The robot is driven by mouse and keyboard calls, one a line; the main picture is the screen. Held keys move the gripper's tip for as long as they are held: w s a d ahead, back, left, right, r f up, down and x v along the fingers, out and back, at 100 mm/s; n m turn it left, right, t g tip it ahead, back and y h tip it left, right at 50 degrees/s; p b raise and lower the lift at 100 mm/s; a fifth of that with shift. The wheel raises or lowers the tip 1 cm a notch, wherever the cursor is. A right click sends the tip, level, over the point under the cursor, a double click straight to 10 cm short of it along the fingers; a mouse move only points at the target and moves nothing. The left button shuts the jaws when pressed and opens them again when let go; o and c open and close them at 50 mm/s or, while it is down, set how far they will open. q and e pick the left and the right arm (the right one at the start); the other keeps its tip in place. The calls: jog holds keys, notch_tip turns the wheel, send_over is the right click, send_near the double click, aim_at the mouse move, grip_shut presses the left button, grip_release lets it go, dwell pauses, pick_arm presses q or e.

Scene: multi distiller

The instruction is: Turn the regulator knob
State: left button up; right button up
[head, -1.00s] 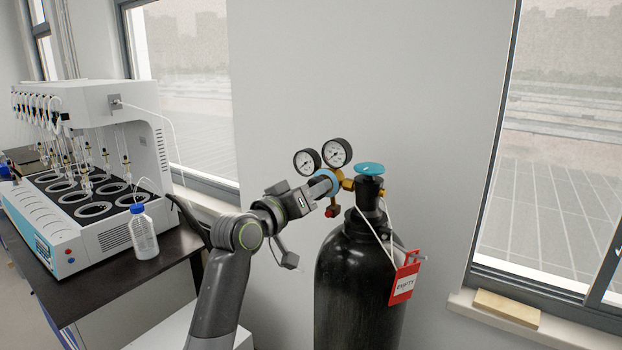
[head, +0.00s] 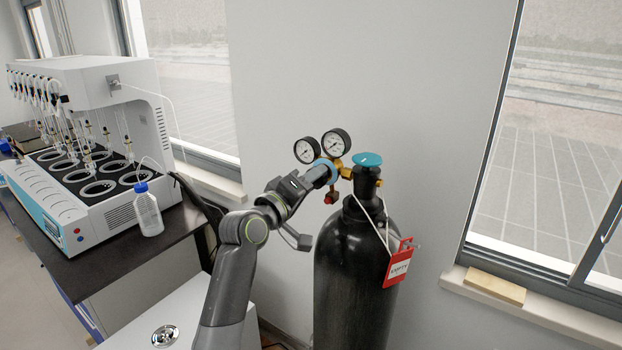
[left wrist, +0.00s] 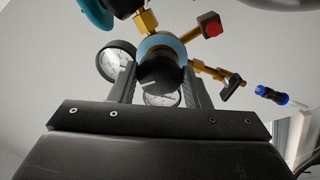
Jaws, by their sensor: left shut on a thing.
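The regulator knob (left wrist: 158,78) is black with a white line. In the left wrist view it lies between the two fingers of my left gripper (left wrist: 160,73), which is shut on it. The regulator's blue ring and brass fittings (left wrist: 148,22) show behind the knob. In the head view my left gripper (head: 319,175) reaches the front of the regulator and hides the knob. Two round pressure gauges (head: 336,143) sit above it. The regulator is mounted on a black gas cylinder (head: 350,275) with a blue top valve (head: 368,159). My right gripper is not in view.
A red tag (head: 400,265) hangs on the cylinder. A multi-position distiller (head: 95,95) and a blue-capped bottle (head: 148,213) stand on the dark table (head: 130,250) at left. A window sill (head: 540,312) with a wooden block (head: 496,287) is at right.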

pick_arm(q)
jog(key=shift+f, duration=0.1)
jog(key=o, duration=1)
jog(key=shift+s+a, duration=0.1)
jog(key=shift+s, duration=0.05)
jog(key=b+v, duration=0.4)
jog(key=v, duration=1.3)
jog(key=shift+b, duration=0.35)
jog(key=shift+a, duration=0.1)
